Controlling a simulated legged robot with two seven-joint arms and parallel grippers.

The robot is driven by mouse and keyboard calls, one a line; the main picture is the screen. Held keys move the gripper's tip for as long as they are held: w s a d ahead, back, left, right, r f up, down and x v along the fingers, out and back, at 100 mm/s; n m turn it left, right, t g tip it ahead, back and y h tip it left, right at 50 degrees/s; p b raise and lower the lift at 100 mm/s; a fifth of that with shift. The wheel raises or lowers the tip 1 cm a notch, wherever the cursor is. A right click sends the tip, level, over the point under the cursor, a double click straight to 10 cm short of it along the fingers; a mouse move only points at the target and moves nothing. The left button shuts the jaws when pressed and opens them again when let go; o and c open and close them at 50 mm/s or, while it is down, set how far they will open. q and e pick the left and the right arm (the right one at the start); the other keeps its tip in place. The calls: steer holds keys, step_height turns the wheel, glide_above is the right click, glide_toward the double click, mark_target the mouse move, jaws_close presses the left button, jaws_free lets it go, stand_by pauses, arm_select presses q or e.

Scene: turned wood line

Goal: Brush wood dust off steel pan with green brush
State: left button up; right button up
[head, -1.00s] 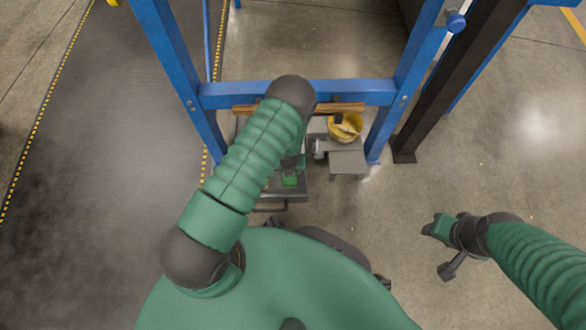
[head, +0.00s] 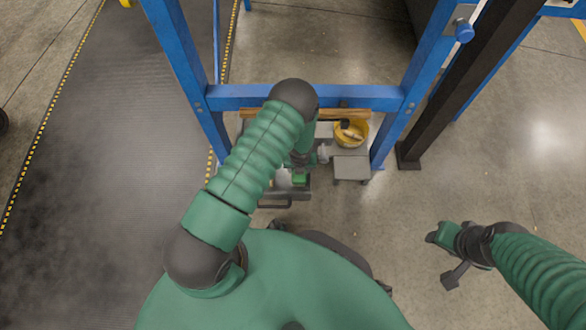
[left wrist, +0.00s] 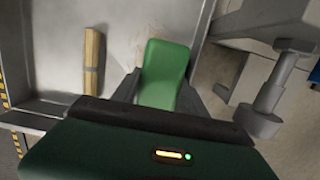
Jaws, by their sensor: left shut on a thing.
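My left gripper (head: 299,172) is shut on the green brush (left wrist: 165,72) and holds it over the right part of the steel pan (left wrist: 45,65). The brush also shows in the head view (head: 299,179), partly behind my arm. In the left wrist view, faint tan specks of wood dust (left wrist: 132,48) lie on the pan floor left of the brush. Whether the bristles touch the pan is hidden. My right gripper (head: 443,250) hangs low at the right, away from the pan; its jaws are unclear.
A turned wood piece (left wrist: 92,60) lies in the pan. A yellow bucket (head: 361,139) with things in it and a grey step (head: 351,167) stand right of the pan. A blue frame bar (head: 350,97) crosses above the far side.

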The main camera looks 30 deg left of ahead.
arm_select(q)
steer(key=shift+s+a+p, duration=0.3)
steer(key=shift+s+a, duration=0.1)
steer(key=shift+a, duration=0.2)
steer(key=shift+s+a+p, duration=0.25)
steer(key=shift+s+a, duration=0.1)
steer(key=shift+a, duration=0.25)
steer(key=shift+s+a+f, duration=0.15)
steer(key=shift+s+a, duration=0.05)
steer(key=shift+a, duration=0.2)
steer(key=shift+w+a, duration=0.5)
steer(key=shift+w, duration=0.35)
steer(key=shift+w+d, duration=0.5)
steer(key=shift+d, duration=0.3)
steer(key=shift+w+d, duration=0.45)
steer(key=shift+d, duration=0.3)
steer(key=shift+s+a, duration=0.35)
steer(key=shift+a, duration=0.2)
steer(key=shift+s+a, duration=0.3)
steer(key=shift+a, duration=0.2)
steer(key=shift+s+a, duration=0.35)
steer(key=shift+a, duration=0.15)
steer(key=shift+p, duration=0.3)
